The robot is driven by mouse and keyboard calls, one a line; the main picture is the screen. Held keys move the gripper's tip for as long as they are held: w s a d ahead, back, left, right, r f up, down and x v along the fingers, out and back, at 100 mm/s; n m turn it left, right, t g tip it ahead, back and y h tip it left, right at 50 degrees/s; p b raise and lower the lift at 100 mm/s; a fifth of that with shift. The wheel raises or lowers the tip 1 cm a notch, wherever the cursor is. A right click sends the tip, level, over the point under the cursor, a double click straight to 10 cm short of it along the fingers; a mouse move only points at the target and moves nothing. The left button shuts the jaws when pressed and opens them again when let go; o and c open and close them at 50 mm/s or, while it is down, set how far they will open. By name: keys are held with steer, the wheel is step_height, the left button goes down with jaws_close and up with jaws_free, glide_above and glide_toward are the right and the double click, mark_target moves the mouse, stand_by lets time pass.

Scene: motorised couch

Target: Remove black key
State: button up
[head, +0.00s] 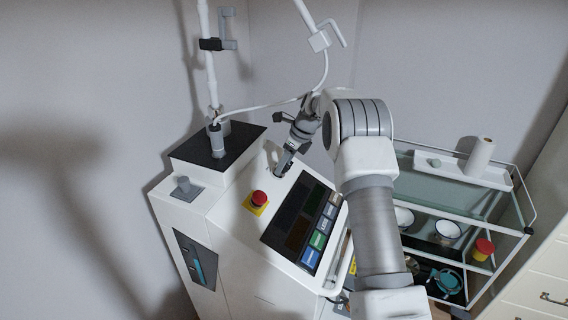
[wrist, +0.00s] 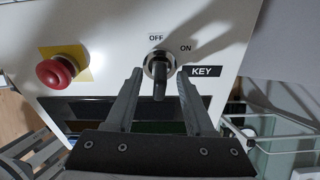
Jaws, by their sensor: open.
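The black key (wrist: 159,88) sits in a round metal key switch (wrist: 152,62) on the sloped white panel, with OFF and ON marks above it and a KEY label (wrist: 202,71) to its right. My gripper (wrist: 159,78) is open, with one finger on each side of the key. A gap shows between the key and each finger, so it is not clamped. In the head view my gripper (head: 284,164) is down at the panel's upper part, and I cannot make out the key there.
A red emergency button (head: 259,198) on a yellow base is left of the key switch. A dark display (head: 295,215) with coloured buttons lies below it. A white cable runs above my wrist. A glass-shelved trolley (head: 440,187) with cups stands to the right.

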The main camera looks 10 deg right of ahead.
mark_target(288, 165)
steer(key=shift+f, duration=0.1)
steer(key=shift+c, duration=0.3)
jaws_close()
steer(key=c, duration=0.6)
jaws_free()
jaws_close()
steer(key=shift+r, duration=0.25)
steer(key=shift+p+v, duration=1.15)
steer(key=shift+v, duration=0.3)
steer(key=shift+s+d+f, duration=0.1)
